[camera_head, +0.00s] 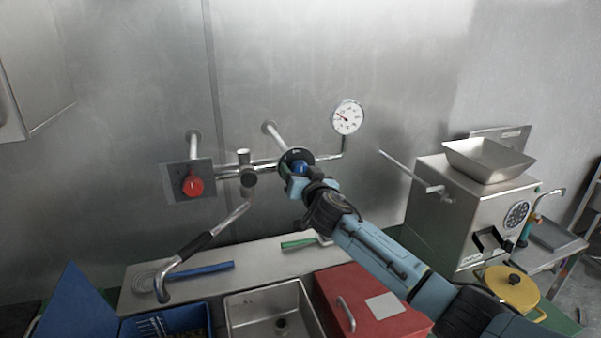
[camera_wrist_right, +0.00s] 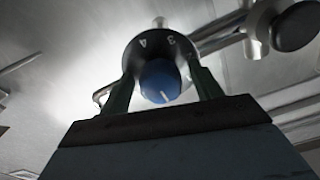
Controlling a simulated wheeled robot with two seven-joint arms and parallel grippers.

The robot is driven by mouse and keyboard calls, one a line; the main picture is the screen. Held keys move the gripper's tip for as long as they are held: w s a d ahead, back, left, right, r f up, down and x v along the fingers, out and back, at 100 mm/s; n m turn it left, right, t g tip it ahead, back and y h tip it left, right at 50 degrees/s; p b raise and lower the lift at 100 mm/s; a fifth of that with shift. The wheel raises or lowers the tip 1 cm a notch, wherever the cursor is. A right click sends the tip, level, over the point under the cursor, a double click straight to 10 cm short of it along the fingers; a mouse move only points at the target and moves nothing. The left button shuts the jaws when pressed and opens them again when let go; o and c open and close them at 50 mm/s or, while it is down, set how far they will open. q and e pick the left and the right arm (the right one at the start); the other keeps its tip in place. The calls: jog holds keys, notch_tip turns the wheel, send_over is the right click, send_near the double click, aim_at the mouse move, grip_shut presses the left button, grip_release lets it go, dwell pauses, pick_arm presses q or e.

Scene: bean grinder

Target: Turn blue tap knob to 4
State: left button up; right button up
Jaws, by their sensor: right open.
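The blue tap knob (camera_head: 300,168) sits on a dark round dial (camera_head: 297,155) on the wall pipe, largely covered by my right gripper (camera_head: 296,186) in the head view. In the right wrist view the blue knob (camera_wrist_right: 160,82) has a white pointer line, and the dial (camera_wrist_right: 150,45) shows the digits 4 and 3 at its top. The pointer line is at the knob's lower part, away from both digits. My right gripper (camera_wrist_right: 163,88) is open, with one finger on each side of the knob. Whether the fingers touch it is not clear. My left gripper is not in view.
A red knob (camera_head: 193,186) on a square plate is left of the dial, with a curved spout (camera_head: 200,243) between. A gauge (camera_head: 347,117) is at upper right. Below are a sink (camera_head: 270,308), red box (camera_head: 370,300) and blue crate (camera_head: 205,320). The grinder (camera_head: 460,205) stands right.

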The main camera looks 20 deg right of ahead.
jog(key=c, duration=1)
